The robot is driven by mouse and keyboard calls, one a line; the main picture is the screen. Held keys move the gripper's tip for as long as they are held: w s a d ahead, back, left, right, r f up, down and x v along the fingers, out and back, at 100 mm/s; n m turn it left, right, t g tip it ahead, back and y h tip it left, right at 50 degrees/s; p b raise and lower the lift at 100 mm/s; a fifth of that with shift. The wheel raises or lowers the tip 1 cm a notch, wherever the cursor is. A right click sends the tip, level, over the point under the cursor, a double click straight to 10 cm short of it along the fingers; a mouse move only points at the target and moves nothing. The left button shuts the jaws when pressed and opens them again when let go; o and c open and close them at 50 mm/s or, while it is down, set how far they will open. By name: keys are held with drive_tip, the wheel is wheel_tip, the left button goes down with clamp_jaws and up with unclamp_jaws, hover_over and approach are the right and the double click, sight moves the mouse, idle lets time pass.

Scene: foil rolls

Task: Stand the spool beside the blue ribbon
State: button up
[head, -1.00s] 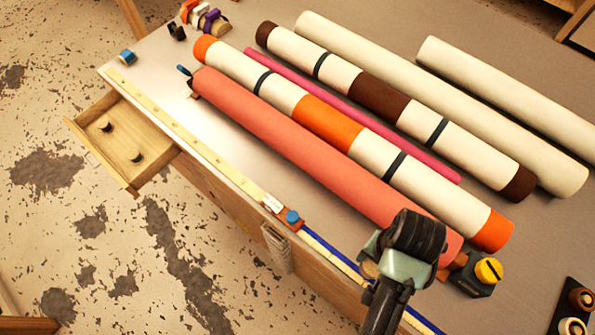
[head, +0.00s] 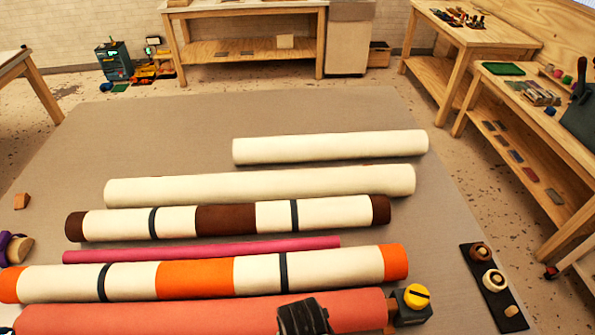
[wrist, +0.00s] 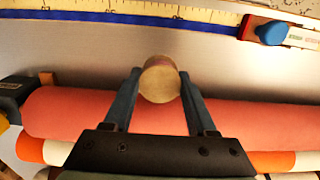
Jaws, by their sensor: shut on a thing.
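In the wrist view my gripper (wrist: 160,88) is shut on the spool (wrist: 160,82), whose round tan end faces the camera between the fingertips. The spool is over the pale bench strip, beside the coral roll (wrist: 70,115); I cannot tell whether it touches the bench. The blue ribbon (wrist: 110,17) is a long flat strip along the yellow ruler (wrist: 200,10), beyond the spool and apart from it. In the head view only a dark part of my arm shows at the bottom; the fingertips, spool and ribbon are out of sight.
Orange-and-cream (head: 320,272), pink (head: 200,250), brown-and-cream (head: 330,212) and two plain cream rolls (head: 260,187) lie across the bench. A yellow-topped dark block (head: 412,303) is by the coral roll's right end. A dark holder (head: 487,270) with small rolls stands right. A red-and-blue slider (wrist: 270,32) sits along the ruler.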

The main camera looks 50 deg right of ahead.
drive_tip(key=shift+f+p, duration=0.3)
drive_tip(key=shift+f, duration=2.6)
drive_tip(key=shift+f, duration=0.15)
drive_tip(key=o, duration=1.4)
drive_tip(key=shift+c, duration=0.2)
wheel_tip(320, 180, up, 12)
drive_tip(key=shift+r+b, duration=0.2)
drive_tip(key=shift+b, duration=0.35)
